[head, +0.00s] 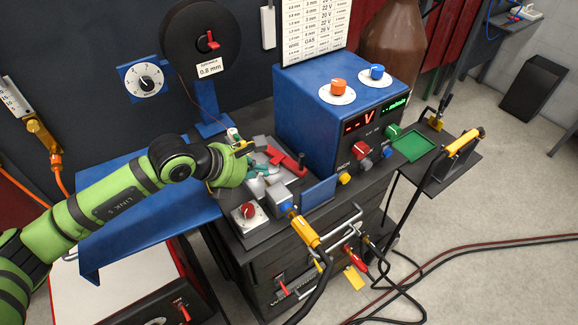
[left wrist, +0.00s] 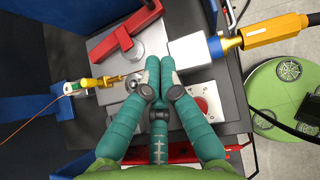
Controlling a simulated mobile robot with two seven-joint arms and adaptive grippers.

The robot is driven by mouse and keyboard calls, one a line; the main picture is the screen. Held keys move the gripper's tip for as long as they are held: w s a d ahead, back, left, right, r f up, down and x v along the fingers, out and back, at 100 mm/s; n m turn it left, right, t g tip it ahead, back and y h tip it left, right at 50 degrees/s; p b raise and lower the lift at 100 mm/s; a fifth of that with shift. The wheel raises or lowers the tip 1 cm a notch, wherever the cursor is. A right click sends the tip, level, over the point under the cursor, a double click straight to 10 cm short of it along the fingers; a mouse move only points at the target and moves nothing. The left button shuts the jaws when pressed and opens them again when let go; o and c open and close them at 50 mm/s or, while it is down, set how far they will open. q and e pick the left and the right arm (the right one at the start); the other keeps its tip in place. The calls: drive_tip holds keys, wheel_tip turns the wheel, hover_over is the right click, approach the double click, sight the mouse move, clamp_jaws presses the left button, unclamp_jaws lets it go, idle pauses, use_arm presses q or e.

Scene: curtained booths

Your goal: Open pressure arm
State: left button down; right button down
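The red pressure arm (head: 286,160) lies on the grey wire-feed plate beside the blue welding unit. It also shows in the left wrist view (left wrist: 124,40), upper left of my fingertips, and looks L-shaped. My left gripper (head: 262,184) is over the feeder, just in front of the red arm. In the left wrist view its teal fingers (left wrist: 160,66) come together at the tips, with nothing seen between them. The tips are apart from the red arm in that picture; their height above the plate is hard to tell. My right gripper is not in view.
A brass wire guide (left wrist: 105,82) lies left of the fingers. A grey block with a yellow torch connector (head: 303,230) is at the front. A red knob (head: 249,210) sits on a white plate nearby. The blue welding unit (head: 310,110) stands behind, a wire spool (head: 200,40) back left.

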sight(300, 167)
use_arm(q)
drive_tip(key=b+x, duration=0.2)
drive_tip(key=x, duration=0.4)
drive_tip(key=shift+f+b, duration=0.25)
drive_tip(key=shift+b, duration=0.05)
drive_tip(key=w+d, duration=0.3)
drive_tip(key=shift+w+d, duration=0.1)
drive_tip(key=shift+d, duration=0.2)
drive_tip(key=shift+f+b, duration=0.1)
drive_tip(key=shift+b, duration=0.2)
